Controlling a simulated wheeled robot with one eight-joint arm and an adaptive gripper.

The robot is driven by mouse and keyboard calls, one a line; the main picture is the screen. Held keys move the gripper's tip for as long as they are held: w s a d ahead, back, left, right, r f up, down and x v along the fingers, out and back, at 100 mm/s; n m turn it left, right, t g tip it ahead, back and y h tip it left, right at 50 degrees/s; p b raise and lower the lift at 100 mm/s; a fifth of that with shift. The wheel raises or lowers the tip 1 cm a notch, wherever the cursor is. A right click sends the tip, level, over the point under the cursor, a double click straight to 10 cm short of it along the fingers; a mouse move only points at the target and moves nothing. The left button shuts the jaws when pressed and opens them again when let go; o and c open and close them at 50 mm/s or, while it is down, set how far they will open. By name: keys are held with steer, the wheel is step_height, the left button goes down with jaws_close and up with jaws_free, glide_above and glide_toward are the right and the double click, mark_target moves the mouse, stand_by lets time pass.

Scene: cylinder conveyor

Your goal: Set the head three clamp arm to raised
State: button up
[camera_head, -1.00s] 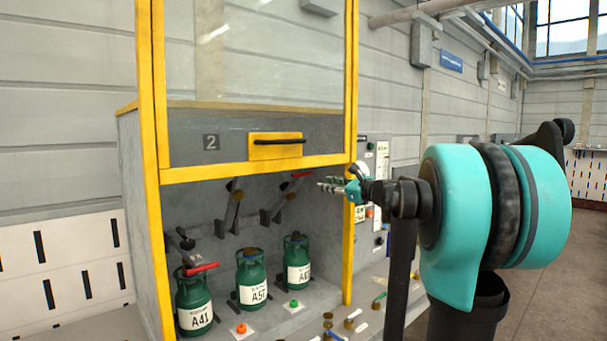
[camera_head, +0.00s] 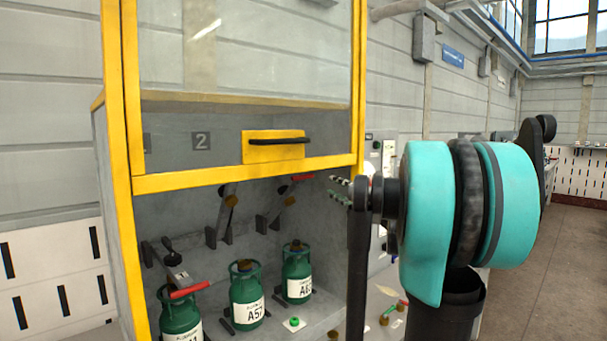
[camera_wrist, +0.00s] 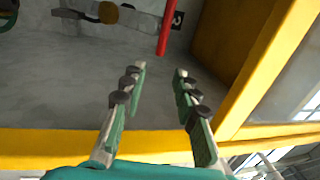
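The head three clamp arm (camera_head: 280,209) is the rightmost arm inside the yellow-framed cabinet. It slants up and to the right above the back-right green cylinder (camera_head: 298,274), clear of its top. Its red handle (camera_head: 302,177) is partly hidden under the cabinet's front beam. In the wrist view, the red handle (camera_wrist: 166,28) hangs in from the top edge beside a "3" plate (camera_wrist: 178,20). My gripper (camera_wrist: 160,72) is open and empty, with the handle's end just beyond the fingertips and not between them. In the head view, my gripper (camera_head: 342,188) is at the cabinet's right post.
The yellow frame (camera_wrist: 270,75) runs close along the right and bottom of the wrist view. Another clamp arm (camera_head: 225,210) slants up in the middle. The left one (camera_head: 170,265) lies low with its red handle over a cylinder (camera_head: 180,318). A glass door (camera_head: 245,50) is above.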

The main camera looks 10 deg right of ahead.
steer(key=x, duration=1.5)
steer(key=shift+f, duration=0.1)
steer(key=shift+c, duration=0.6)
jaws_close()
